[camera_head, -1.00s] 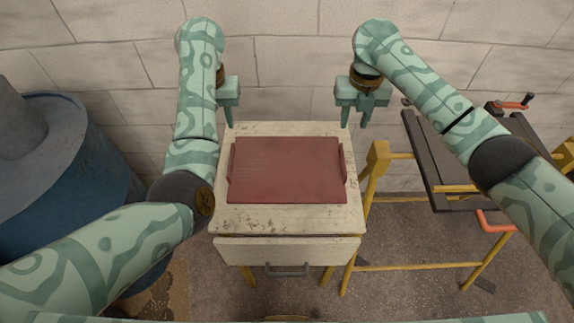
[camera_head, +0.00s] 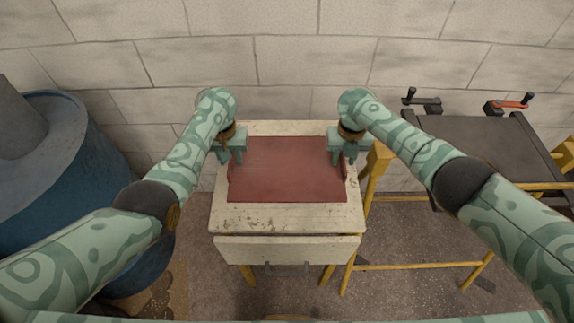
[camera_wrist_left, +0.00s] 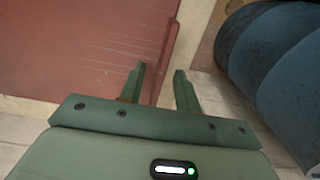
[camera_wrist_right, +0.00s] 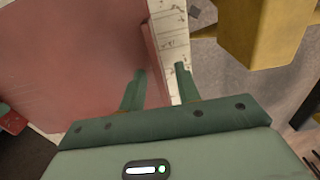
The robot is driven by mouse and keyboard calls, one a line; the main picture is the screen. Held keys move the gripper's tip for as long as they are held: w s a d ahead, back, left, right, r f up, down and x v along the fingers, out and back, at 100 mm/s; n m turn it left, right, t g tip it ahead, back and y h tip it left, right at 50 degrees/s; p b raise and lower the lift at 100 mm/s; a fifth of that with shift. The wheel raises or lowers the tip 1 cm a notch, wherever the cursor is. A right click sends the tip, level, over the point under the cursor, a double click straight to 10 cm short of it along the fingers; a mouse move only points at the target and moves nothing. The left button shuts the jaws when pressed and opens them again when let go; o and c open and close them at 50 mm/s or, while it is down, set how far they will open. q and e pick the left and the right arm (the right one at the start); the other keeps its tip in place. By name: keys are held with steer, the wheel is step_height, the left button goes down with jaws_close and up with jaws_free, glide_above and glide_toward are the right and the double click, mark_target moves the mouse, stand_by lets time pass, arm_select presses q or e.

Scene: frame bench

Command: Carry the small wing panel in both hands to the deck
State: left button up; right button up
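The small wing panel (camera_head: 286,170) is a flat dark red board with a raised lip on its left and right edges. It lies on a worn cream bench with a drawer (camera_head: 288,218). My left gripper (camera_head: 231,160) is at the panel's left edge, its fingers apart; in the left wrist view (camera_wrist_left: 160,82) the raised lip (camera_wrist_left: 168,55) runs toward the gap between them. My right gripper (camera_head: 344,160) is at the right edge; in the right wrist view (camera_wrist_right: 160,80) its fingers are apart, with the lip (camera_wrist_right: 155,60) running toward their gap. Neither gripper is closed on the lip.
A dark flat-topped stand (camera_head: 485,145) with yellow legs and clamps (camera_head: 512,104) is on the right; it may be the deck. A yellow post (camera_head: 378,160) stands close by the bench's right side. A blue drum (camera_head: 70,170) stands on the left. A block wall is behind.

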arm_select(q)
jaws_close()
arm_select(e)
jaws_close()
stand_by(1.3)
